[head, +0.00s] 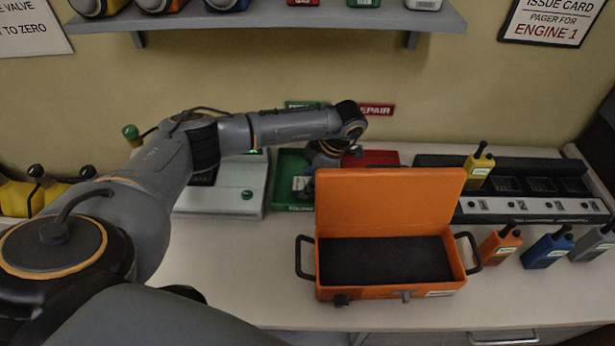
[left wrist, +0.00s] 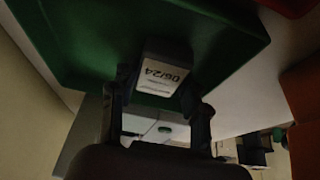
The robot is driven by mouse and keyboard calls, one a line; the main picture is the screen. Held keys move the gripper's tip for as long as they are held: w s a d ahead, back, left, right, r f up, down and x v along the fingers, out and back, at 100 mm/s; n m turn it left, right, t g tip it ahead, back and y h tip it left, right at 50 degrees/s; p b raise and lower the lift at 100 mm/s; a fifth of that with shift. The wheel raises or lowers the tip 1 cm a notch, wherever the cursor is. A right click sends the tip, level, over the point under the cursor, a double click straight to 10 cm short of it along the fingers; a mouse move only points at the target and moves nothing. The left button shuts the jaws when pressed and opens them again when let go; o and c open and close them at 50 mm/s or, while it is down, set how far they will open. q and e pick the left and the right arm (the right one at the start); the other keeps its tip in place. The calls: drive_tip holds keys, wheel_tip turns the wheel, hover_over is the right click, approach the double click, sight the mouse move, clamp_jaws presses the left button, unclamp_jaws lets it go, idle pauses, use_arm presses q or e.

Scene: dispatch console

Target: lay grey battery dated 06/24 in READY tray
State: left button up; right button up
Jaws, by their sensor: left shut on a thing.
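My left gripper (left wrist: 158,92) is shut on the grey battery (left wrist: 164,74), whose white label reads 06/24 in the left wrist view. The green tray (left wrist: 85,50) lies just beyond the battery there; I cannot tell whether they touch. In the head view my left gripper (head: 308,182) points down at the green tray (head: 285,165), under a mostly hidden green sign. The orange case's raised lid hides part of the tray and gripper. My right gripper is not in view.
The open orange case (head: 390,285) stands in front of the trays. A red tray (head: 375,158) sits behind it, near the REPAIR sign (head: 376,109). A black charger (head: 530,190) and several radios are at right. A white device (head: 225,190) is left of the green tray.

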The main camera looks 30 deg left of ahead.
use_arm(q)
drive_tip(key=shift+f, duration=0.1)
drive_tip(key=shift+f+b, duration=0.15)
drive_tip(key=shift+b, duration=0.15)
drive_tip(key=o, duration=1.3)
drive_tip(key=shift+c, duration=0.2)
drive_tip(key=shift+r+p, duration=0.3)
drive_tip(key=shift+p, duration=0.05)
drive_tip(key=shift+w+d+r+b, duration=0.15)
drive_tip(key=shift+r+b, duration=0.1)
drive_tip(key=shift+b, duration=0.1)
drive_tip(key=b+v, duration=0.3)
drive_tip(key=v, duration=0.8)
drive_tip(key=shift+r, duration=0.2)
